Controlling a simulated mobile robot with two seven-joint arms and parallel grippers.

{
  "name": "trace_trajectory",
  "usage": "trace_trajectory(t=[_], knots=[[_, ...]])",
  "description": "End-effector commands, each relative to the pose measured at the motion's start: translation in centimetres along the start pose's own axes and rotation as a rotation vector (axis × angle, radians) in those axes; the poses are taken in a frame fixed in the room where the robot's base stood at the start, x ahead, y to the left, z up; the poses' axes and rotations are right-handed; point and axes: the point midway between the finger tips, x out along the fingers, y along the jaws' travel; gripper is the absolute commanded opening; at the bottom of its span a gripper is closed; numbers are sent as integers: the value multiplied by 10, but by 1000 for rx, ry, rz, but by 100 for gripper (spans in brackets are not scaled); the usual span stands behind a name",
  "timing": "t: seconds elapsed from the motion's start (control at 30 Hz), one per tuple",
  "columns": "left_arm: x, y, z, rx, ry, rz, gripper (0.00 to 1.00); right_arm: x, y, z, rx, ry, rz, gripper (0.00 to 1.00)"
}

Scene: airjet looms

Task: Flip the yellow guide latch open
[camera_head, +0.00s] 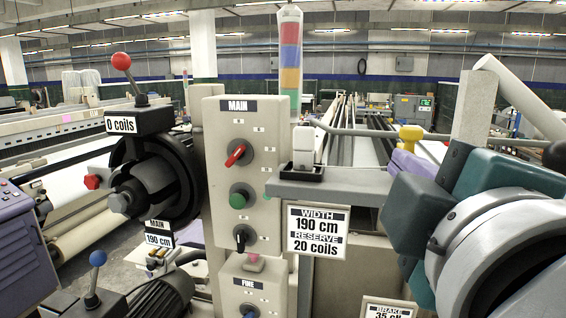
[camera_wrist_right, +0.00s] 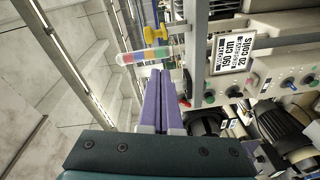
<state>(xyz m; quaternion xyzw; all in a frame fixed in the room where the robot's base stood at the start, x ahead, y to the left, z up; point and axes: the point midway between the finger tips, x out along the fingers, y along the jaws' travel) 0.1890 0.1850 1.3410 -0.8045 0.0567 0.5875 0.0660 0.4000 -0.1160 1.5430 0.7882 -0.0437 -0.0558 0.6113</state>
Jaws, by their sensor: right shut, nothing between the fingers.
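The yellow guide latch (camera_head: 410,138) is a small knobbed piece beside the grey rail, right of centre in the head view. It also shows in the right wrist view (camera_wrist_right: 157,33), above the fingertips. My right gripper (camera_head: 402,161) has purple fingers just below the latch in the head view, with its teal body at the right. In the right wrist view the two fingers (camera_wrist_right: 158,73) lie side by side, shut and empty, pointing towards the latch with a visible gap. My left gripper is not in view.
A beige MAIN control panel (camera_head: 216,165) with knobs stands left of centre. A signal tower (camera_head: 290,52) rises behind it. A white sign (camera_head: 316,230) hangs under the grey bracket (camera_head: 350,186). A black reel unit (camera_head: 155,185) with a red-ball lever stands at the left.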

Motion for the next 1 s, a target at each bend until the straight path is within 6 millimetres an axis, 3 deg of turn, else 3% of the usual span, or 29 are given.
trace_trajectory(t=[0.17,0.57,0.67,1.0], knots=[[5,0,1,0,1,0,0,1,11,-18,-86,54,84,0],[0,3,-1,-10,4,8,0,6,14,-19,-89,53,85,0],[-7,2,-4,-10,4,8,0,18,17,-20,-90,52,86,0],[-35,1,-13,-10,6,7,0,83,23,-23,-89,50,85,0]])
